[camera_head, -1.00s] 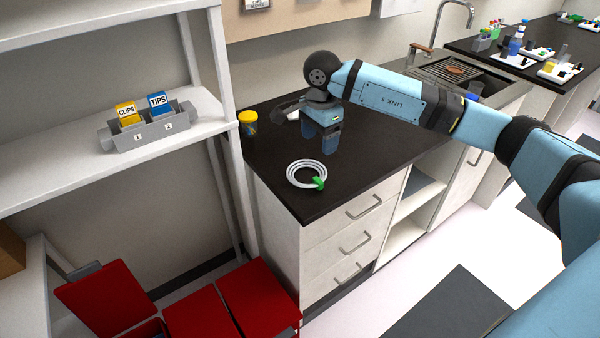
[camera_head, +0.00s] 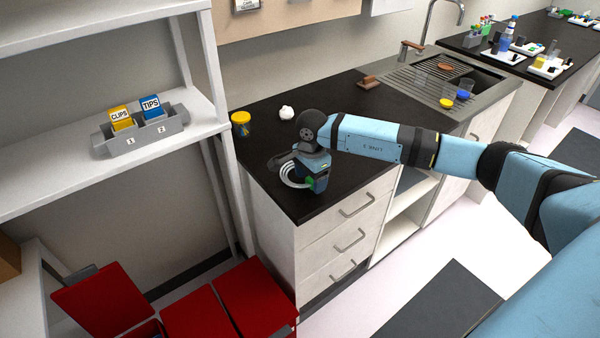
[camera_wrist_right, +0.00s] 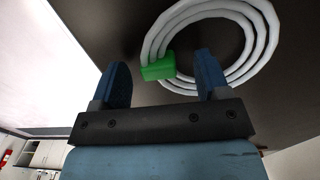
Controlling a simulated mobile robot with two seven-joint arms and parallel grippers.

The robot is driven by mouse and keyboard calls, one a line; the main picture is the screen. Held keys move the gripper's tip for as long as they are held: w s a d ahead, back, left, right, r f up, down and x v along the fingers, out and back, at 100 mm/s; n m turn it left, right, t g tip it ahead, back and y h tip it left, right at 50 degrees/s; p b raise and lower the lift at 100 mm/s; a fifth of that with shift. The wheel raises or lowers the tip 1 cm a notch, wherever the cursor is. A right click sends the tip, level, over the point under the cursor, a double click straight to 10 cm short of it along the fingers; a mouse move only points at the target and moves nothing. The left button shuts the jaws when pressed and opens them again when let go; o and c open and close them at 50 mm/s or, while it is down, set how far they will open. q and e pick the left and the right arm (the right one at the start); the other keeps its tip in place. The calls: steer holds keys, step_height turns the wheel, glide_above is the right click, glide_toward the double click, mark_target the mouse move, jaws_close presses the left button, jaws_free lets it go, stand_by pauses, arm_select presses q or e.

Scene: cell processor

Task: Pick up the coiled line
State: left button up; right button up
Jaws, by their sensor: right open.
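The coiled line is a white ring of several loops with a green clip; it lies on the black countertop near its front left corner. In the head view the coiled line (camera_head: 289,174) is partly hidden by my right gripper (camera_head: 312,189), which is just over its clip side. In the right wrist view the coiled line (camera_wrist_right: 262,62) shows ahead of the fingers, with the green clip (camera_wrist_right: 158,66) between the two blue fingertips. My right gripper (camera_wrist_right: 158,75) is open and holds nothing. My left gripper is in neither view.
A sink with a drainer (camera_head: 425,85) lies to the right. A white shelf (camera_head: 70,160) holds a grey two-slot rack (camera_head: 145,134).

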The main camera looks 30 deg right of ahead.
steer(key=shift+f, duration=0.25)
steer(key=c, duration=1)
steer(key=shift+c, duration=0.2)
steer(key=shift+r, duration=0.2)
step_height(320, 180, up, 20)
steer(key=b, duration=0.1)
steer(key=shift+f, duration=0.15)
